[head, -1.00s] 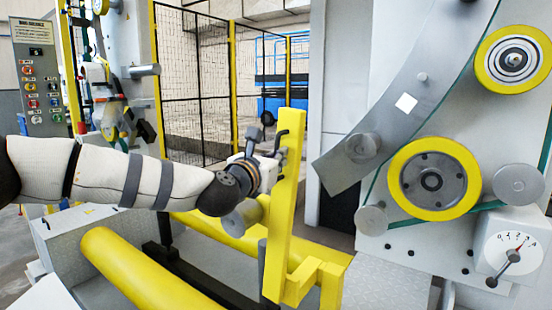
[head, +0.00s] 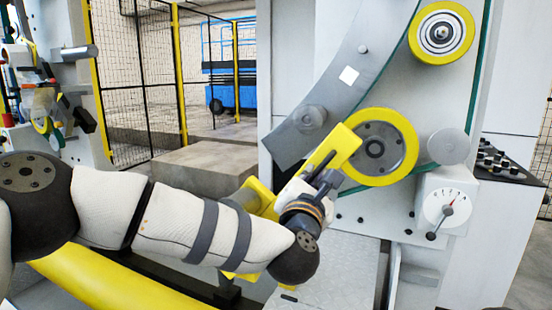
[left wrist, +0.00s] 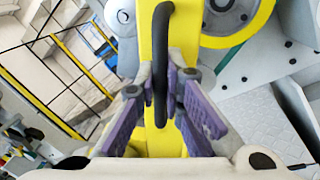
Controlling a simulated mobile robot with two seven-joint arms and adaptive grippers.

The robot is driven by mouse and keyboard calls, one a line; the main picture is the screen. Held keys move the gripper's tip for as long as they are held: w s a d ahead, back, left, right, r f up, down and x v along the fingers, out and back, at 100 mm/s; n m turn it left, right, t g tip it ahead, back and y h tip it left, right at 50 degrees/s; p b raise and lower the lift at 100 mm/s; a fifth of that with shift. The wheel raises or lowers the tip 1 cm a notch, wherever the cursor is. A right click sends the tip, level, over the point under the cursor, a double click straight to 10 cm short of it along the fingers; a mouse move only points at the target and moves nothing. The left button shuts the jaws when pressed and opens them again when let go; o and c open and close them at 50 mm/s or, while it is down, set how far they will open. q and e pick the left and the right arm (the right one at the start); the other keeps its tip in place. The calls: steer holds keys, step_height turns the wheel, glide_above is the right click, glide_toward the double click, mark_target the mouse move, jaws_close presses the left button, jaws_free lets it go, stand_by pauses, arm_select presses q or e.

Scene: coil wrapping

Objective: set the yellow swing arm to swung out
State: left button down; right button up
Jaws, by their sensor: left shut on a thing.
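The yellow swing arm (head: 343,147) leans to the right in the head view. Its upper end overlaps the yellow-rimmed roller in the picture; whether they touch I cannot tell. My left arm covers much of its lower part. My left gripper (head: 326,178) is at the upper part of the arm, shut on its dark handle. In the left wrist view, the purple-padded fingers of the left gripper (left wrist: 161,82) close on both sides of the black handle (left wrist: 161,40), in front of the yellow swing arm (left wrist: 184,35). My right gripper is in neither view.
The wrapping machine carries a yellow-rimmed roller (head: 376,148), another above it (head: 441,34) and a dial (head: 446,208). A yellow horizontal roll (head: 115,282) lies at the lower left. A mesh fence (head: 150,85) stands behind.

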arm_select(q)
steer(key=s+d+f+m+b, duration=0.1)
steer(key=s+d+f+m, duration=0.1)
steer(key=d+f, duration=0.3)
steer(key=shift+s+d+f+b, duration=0.15)
steer(key=shift+b, duration=0.15)
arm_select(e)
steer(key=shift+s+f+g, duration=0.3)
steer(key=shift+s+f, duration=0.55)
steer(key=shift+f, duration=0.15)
arm_select(q)
steer(key=shift+d+f, duration=0.1)
steer(key=shift+f, duration=0.05)
steer(key=c, duration=1.7)
jaws_free()
steer(key=shift+d, duration=0.1)
